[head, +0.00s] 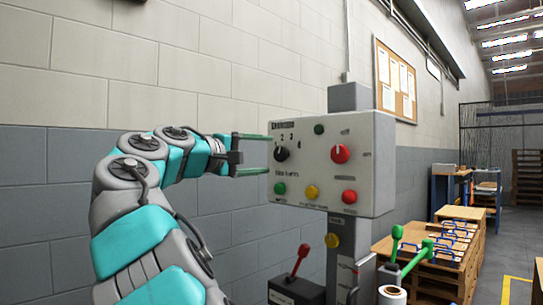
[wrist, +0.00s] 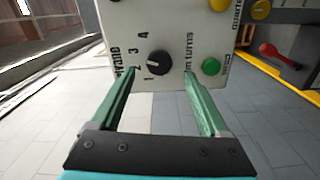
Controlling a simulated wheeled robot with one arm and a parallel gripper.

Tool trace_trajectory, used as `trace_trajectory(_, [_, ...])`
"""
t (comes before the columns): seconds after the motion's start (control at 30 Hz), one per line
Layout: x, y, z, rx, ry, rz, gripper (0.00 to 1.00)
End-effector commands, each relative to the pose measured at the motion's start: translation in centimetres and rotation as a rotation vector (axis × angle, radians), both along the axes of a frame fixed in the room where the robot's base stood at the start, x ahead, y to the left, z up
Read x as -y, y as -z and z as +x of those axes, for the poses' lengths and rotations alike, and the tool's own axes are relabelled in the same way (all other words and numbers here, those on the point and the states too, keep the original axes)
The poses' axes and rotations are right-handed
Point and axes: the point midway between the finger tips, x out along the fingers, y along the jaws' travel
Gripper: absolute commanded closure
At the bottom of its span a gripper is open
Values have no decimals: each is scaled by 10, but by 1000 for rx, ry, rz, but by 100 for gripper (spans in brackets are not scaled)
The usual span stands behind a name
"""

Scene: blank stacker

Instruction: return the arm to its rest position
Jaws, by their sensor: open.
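My gripper (head: 270,153) is at the left side of a grey control box in the head view, with its green fingers apart and nothing between them. In the wrist view my gripper (wrist: 158,80) is open in front of the box face, and a black selector knob (wrist: 158,62) with numbers around it shows between the fingertips. The control box (head: 365,165) carries that black knob (head: 281,154), a red knob (head: 340,153), and green, yellow and red buttons. Whether the fingers touch the box cannot be told.
The box stands on a grey post (head: 341,255) with a red-handled lever (head: 300,260) lower down. A block wall (head: 230,60) runs behind my arm. The floor at far right is open.

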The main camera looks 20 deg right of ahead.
Motion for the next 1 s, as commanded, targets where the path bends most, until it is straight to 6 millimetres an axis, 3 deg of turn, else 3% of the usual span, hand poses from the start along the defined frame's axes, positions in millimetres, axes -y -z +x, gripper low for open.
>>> trace_trajectory(0.2, [-27, -1, -10, 2, -3, -1, 21])
trace_trajectory(0.73, [-26, 3, -12, -4, 3, 9, 21])
trace_trajectory(0.87, [-9, 20, -21, -27, 20, 67, 21])
trace_trajectory(1.0, [24, 66, -44, -75, 56, 205, 21])
